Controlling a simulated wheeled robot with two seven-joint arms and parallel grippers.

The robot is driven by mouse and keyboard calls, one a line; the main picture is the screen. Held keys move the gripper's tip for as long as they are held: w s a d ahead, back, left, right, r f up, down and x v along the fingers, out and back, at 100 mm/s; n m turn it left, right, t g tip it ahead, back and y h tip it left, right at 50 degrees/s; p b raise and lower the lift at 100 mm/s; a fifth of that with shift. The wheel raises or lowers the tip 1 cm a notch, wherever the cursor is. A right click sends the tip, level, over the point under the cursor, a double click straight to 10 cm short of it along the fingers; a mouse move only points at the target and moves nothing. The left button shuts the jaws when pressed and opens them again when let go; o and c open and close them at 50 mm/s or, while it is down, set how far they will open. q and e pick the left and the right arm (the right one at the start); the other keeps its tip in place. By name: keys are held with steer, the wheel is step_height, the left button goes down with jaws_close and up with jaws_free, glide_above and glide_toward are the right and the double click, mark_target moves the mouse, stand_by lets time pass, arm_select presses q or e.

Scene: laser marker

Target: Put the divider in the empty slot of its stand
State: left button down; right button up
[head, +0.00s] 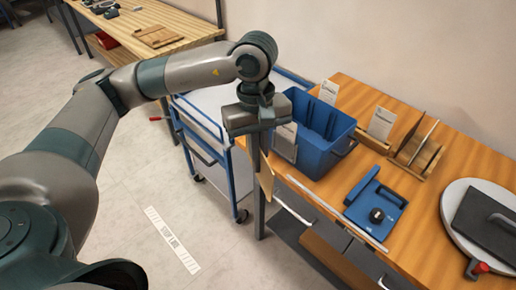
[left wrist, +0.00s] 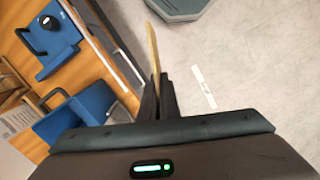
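My left gripper (head: 258,165) hangs over the table's near left edge, left of the blue bin. It is shut on a thin tan wooden board, the divider (head: 266,176), which hangs tilted and nearly edge-on. In the left wrist view the divider (left wrist: 154,48) sticks out from between the dark fingertips (left wrist: 158,98). The wooden stand (head: 428,163) is on the table at the back right, with upright thin panels in it and at least one gap between them. Which slot is empty is hard to tell. My right gripper is not in view.
A blue bin (head: 325,135) stands between the divider and the stand. A card holder (head: 380,125) is beside the stand. A blue fixture with a black knob (head: 376,214), a metal ruler (head: 340,213) and a round white plate (head: 455,205) are nearer. A blue trolley (head: 205,125) is left.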

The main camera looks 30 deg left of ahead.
mark_target(259, 176)
arm_select(q)
step_height(259, 176, down, 3)
steer(key=m, duration=0.5)
steer(key=shift+s+d, duration=0.1)
steer(key=shift+s, duration=0.05)
step_height(259, 176, down, 2)
steer(key=m, duration=0.4)
steer(key=shift+s+f+m+g+y+b, duration=0.1)
steer(key=shift+s+m+g+y+b, duration=0.05)
steer(key=shift+m+g+y+b, duration=0.2)
